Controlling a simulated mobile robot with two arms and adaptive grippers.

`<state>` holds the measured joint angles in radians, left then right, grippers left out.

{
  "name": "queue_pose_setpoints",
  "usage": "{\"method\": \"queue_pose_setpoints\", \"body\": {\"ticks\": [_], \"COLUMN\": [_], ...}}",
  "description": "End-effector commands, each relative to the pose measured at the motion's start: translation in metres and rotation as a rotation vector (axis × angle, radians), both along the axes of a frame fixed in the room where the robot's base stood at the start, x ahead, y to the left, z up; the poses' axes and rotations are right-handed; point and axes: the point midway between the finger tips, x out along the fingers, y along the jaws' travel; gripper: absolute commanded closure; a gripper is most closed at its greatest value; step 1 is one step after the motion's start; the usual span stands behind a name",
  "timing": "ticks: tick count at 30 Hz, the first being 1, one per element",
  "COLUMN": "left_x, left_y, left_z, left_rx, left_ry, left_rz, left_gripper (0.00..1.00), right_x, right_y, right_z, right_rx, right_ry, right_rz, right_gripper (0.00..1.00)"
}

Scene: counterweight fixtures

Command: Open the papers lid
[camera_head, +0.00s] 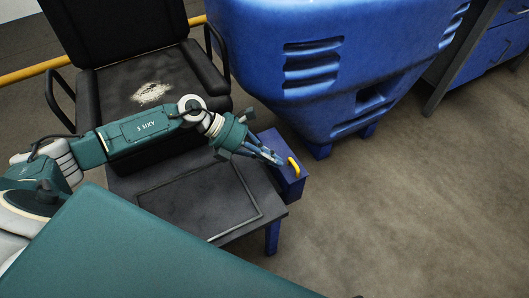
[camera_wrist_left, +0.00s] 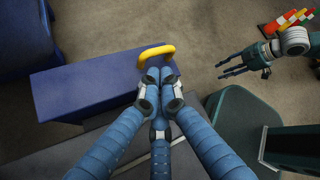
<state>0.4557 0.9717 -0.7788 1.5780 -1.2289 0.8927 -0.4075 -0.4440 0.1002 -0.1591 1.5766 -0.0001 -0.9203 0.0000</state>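A dark flat panel with a raised rectangular border (camera_head: 200,200) lies level on the low table-like fixture; I take it for the papers lid, and it looks closed. A blue box (camera_head: 270,150) with a yellow handle (camera_head: 294,167) sits at its right side. The box (camera_wrist_left: 90,90) and the yellow loop handle (camera_wrist_left: 156,54) also show in the left wrist view. My left gripper (camera_head: 281,161) has its fingertips together right at the handle. Whether they grip it is unclear. My right gripper (camera_wrist_left: 222,68) shows in the left wrist view, fingers spread and empty.
A black chair (camera_head: 150,75) with a pale patch on its seat stands behind the fixture. A large blue container (camera_head: 340,60) stands behind and right of the box. A desk with blue drawers (camera_head: 495,50) is at the far right. The floor at the right is clear.

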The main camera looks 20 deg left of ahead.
Motion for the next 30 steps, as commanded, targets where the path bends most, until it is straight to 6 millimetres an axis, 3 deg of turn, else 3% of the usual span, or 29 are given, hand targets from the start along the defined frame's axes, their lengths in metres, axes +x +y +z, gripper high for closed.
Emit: {"method": "queue_pose_setpoints", "body": {"ticks": [3, 9, 25, 30], "left_x": [0.004, 0.009, 0.01, 0.012], "left_y": [-0.016, -0.029, -0.03, -0.027], "left_z": [-0.012, -0.022, -0.022, -0.014], "left_rx": [-0.004, -0.002, -0.012, -0.055], "left_ry": [0.0, -0.001, 0.007, 0.041], "left_rz": [0.0, 0.001, 0.003, 0.004], "left_gripper": [1.0, 1.0, 1.0, 1.0], "right_x": [0.002, 0.003, 0.002, 0.016], "right_y": [0.0, 0.0, 0.0, 0.001], "right_z": [0.003, 0.005, 0.005, 0.028], "right_rx": [0.0, 0.0, -0.001, 0.002], "right_ry": [-0.004, -0.003, 0.002, -0.023], "right_rz": [0.0, -0.001, -0.001, -0.003], "right_gripper": [0.6, 0.6, 0.6, 0.6]}}
